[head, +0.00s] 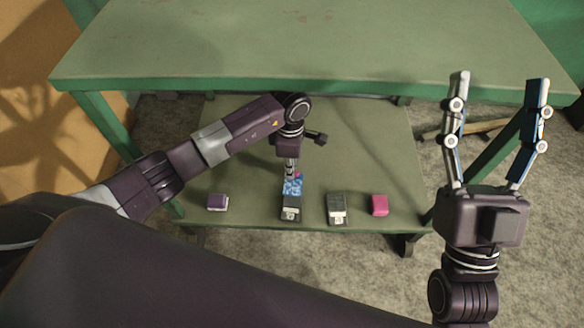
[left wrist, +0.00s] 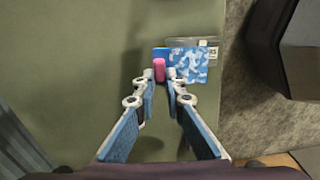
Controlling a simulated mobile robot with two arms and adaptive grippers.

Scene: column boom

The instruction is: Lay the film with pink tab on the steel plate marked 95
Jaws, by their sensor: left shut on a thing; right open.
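The film (head: 292,187) is blue with a pale pattern; it also shows in the left wrist view (left wrist: 192,62). Its pink tab (left wrist: 159,69) is between the fingertips of my left gripper (left wrist: 160,77), which is shut on it. In the head view my left gripper (head: 291,172) is over the lower shelf. A steel plate (head: 291,209) with a small label shows just in front of the film, which overlaps it in the left wrist view. I cannot read its number surely, or tell whether the film touches it. My right gripper (head: 498,135) is open and empty.
A second labelled plate (head: 337,205) lies to the right, then a pink block (head: 379,205). A purple block (head: 217,202) lies to the left. All are near the front edge of the lower shelf (head: 375,150). The green tabletop (head: 300,45) is above and behind.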

